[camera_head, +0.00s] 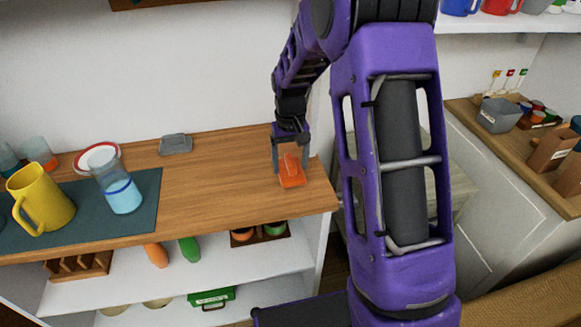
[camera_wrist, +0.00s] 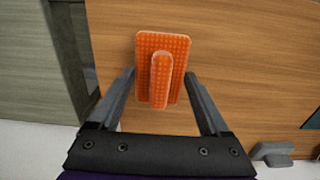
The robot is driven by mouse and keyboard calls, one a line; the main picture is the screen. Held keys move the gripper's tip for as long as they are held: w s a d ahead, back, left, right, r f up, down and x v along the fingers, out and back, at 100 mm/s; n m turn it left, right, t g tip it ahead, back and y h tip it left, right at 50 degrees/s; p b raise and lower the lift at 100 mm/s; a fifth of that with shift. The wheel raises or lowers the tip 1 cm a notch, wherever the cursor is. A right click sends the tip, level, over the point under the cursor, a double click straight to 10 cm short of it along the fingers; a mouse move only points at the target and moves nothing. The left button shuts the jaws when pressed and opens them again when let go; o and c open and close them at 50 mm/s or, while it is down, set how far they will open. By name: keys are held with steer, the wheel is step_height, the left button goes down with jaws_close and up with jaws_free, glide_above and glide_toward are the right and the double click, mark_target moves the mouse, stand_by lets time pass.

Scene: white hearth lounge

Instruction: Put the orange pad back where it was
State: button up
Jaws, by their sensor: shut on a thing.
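The orange pad (camera_head: 292,179) is at the right end of the wooden top (camera_head: 225,195), near its right edge. My gripper (camera_head: 290,167) points down over it, with one finger on each side, and is shut on it. In the wrist view the pad (camera_wrist: 178,48) shows a dotted orange plate with a raised grip bar, between the fingers of my gripper (camera_wrist: 161,75). I cannot tell whether the pad touches the wood or is just above it.
A grey pad (camera_head: 175,144) lies toward the back. The middle of the top is clear; shelves lie below.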

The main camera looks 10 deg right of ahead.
mark_target(290, 160)
steer(key=shift+f, duration=0.65)
steer(key=shift+f, duration=0.15)
steer(key=o, duration=1.2)
steer(key=shift+c, duration=0.2)
step_height(290, 160, up, 12)
steer(key=shift+r+p, duration=0.2)
steer(key=shift+p, duration=0.75)
